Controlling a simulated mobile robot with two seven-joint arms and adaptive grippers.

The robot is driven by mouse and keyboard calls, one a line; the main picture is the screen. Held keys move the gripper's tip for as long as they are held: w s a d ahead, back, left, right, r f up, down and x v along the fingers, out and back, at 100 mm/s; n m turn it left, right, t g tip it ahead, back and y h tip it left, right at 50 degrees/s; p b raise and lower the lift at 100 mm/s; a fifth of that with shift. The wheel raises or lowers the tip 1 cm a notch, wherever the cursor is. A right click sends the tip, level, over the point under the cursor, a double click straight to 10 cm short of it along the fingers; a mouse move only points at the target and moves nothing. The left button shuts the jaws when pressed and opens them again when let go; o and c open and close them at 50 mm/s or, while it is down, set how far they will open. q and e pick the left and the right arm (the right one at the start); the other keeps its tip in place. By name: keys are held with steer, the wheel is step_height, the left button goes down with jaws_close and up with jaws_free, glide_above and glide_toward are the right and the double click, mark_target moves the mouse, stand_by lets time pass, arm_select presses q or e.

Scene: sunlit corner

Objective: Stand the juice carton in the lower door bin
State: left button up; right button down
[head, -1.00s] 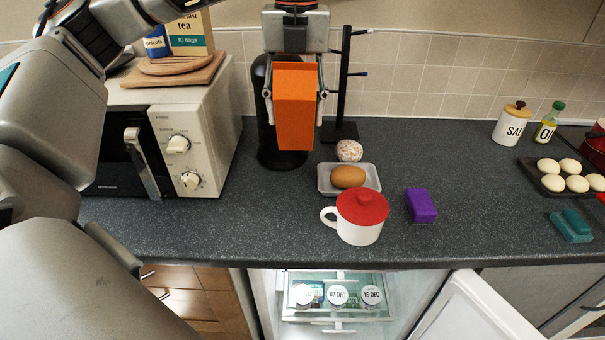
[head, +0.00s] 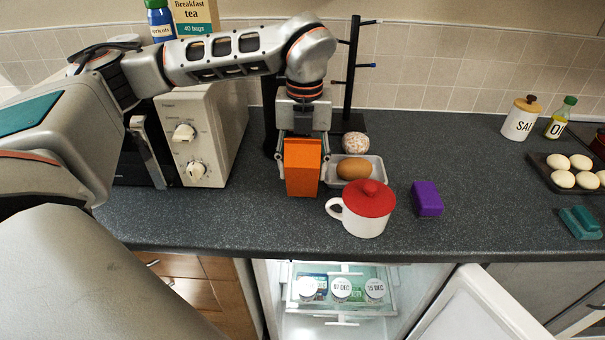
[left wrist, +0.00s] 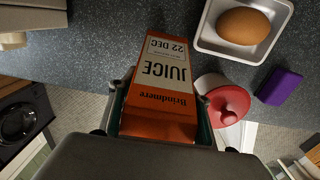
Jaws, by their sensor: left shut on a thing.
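The orange juice carton (head: 303,167) is held in my left gripper (head: 303,150), at the counter's middle left in the head view. In the left wrist view the carton (left wrist: 165,75) shows the words "JUICE" and "22 DEC", with the gripper's fingers on both sides. Whether its base touches the counter I cannot tell. The fridge door (head: 470,310) stands open below the counter at the right. The fridge inside (head: 345,322) shows several lidded jars on a shelf. The lower door bin cannot be made out. My right gripper is out of view.
A white mug with a red lid (head: 362,212) stands just right of the carton. Behind it is a white tray (head: 375,166) with a brown egg. A purple block (head: 427,198) lies further right. The microwave (head: 215,140) is at the left. The right-centre counter is clear.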

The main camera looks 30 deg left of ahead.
arm_select(q)
step_height(320, 180, down, 2)
steer(key=shift+f, duration=0.1)
steer(key=shift+f, duration=0.1)
steer(key=o, duration=1.7)
steer(key=shift+f, duration=0.1)
steer(key=shift+o, duration=0.2)
steer(key=shift+r, duration=0.4)
step_height(320, 180, up, 12)
steer(key=shift+d+f, duration=0.15)
steer(key=shift+f, duration=0.05)
